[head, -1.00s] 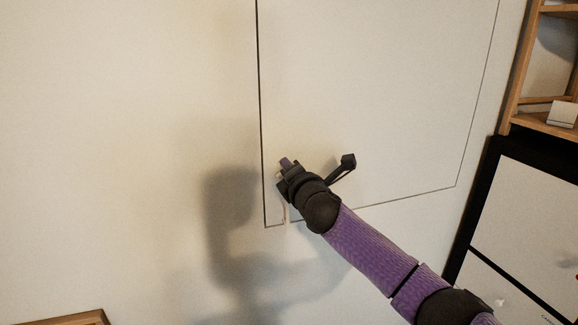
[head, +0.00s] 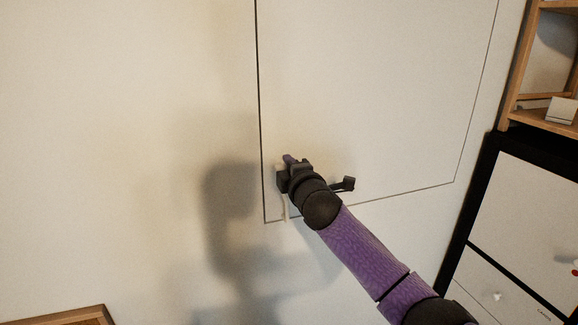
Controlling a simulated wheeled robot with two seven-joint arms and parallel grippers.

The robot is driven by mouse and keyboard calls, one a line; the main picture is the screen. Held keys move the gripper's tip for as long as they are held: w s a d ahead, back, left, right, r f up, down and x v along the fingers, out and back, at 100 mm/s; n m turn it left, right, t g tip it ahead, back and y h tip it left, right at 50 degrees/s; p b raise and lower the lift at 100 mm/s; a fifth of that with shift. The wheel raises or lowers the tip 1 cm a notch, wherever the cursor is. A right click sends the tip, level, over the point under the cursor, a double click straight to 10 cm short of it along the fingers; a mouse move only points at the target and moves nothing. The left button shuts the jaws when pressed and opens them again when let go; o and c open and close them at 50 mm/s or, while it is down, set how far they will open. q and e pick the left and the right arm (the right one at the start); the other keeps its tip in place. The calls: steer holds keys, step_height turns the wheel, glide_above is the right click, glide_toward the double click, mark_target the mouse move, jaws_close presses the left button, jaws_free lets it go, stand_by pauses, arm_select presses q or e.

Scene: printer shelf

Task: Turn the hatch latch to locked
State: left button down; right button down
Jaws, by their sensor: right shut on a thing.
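The hatch (head: 385,85) is a large pale panel outlined by a thin dark seam in the wall. My right gripper (head: 286,168) is at its lower left corner and is shut on the hatch latch. The gripper hides most of the latch, so its angle is unclear. A thin pale strip (head: 286,208) shows below the gripper by the bottom seam; I cannot tell whether it belongs to the latch. A dark bracket with a blocky end juts right from behind my wrist; whether it is mine is unclear. My left gripper is not in view.
A wooden shelf (head: 551,124) stands at the upper right, above a black-framed white unit (head: 530,215). A wooden edge (head: 70,319) shows at the bottom left. The wall (head: 110,140) left of the hatch is bare, with a shadow on it.

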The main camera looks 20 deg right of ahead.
stand_by(0.3)
steer(key=c, duration=0.6)
jaws_free()
steer(key=shift+s, duration=0.1)
steer(key=s, duration=0.5)
steer(key=s+b, duration=0.1)
steer(key=s, duration=0.3)
steer(key=shift+s+d, duration=0.2)
steer(key=shift+s, duration=0.15)
